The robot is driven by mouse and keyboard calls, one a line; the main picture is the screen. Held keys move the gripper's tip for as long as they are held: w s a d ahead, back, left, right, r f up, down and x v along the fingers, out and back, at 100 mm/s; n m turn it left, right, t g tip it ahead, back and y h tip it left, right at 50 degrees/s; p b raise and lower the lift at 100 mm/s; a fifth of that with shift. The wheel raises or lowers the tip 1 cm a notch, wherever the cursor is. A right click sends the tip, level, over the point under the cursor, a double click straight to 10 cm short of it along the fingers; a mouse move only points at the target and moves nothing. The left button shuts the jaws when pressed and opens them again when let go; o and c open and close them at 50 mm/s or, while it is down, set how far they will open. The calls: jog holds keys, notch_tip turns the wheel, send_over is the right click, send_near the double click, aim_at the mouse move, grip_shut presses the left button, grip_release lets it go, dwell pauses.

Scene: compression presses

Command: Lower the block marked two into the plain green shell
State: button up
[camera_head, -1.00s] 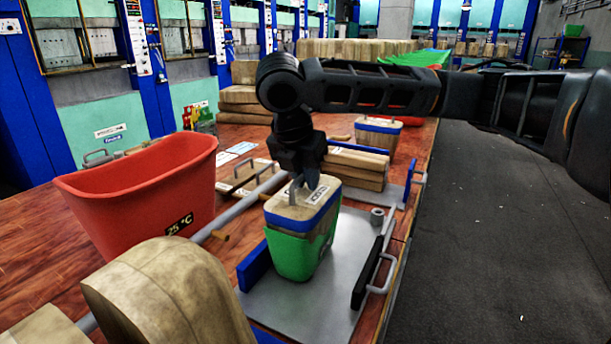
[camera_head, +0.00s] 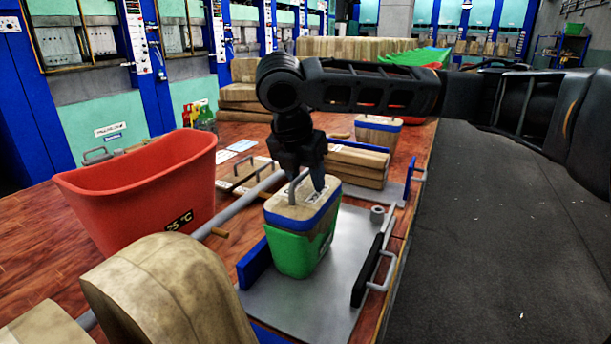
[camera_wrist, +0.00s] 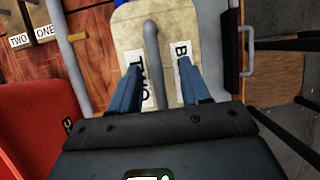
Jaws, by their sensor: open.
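The block marked two (camera_head: 279,207) is a wooden block with a blue band, a metal handle on top and white labels. It sits upright in the plain green shell (camera_head: 290,256), with its blue band at or just above the shell's rim. Its base is hidden inside. In the wrist view the block (camera_wrist: 175,35) shows the label "TWO" and a second, partly covered label. My gripper (camera_head: 306,180) is open over the block. In the wrist view its blue-grey fingers (camera_wrist: 160,85) stand on either side of the handle, with gaps visible.
The shell stands on a grey metal plate (camera_head: 315,300) with a blue side bar and a black-handled bar. A red tub (camera_head: 130,200) marked 25 °C is left. A large wooden form (camera_head: 160,290) is in front. Another handled block (camera_head: 378,132) and stacked boards (camera_head: 357,165) are behind.

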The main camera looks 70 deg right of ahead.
jog(key=v, duration=0.7)
jog(key=shift+a+r, duration=0.15)
jog(key=shift+r, duration=0.25)
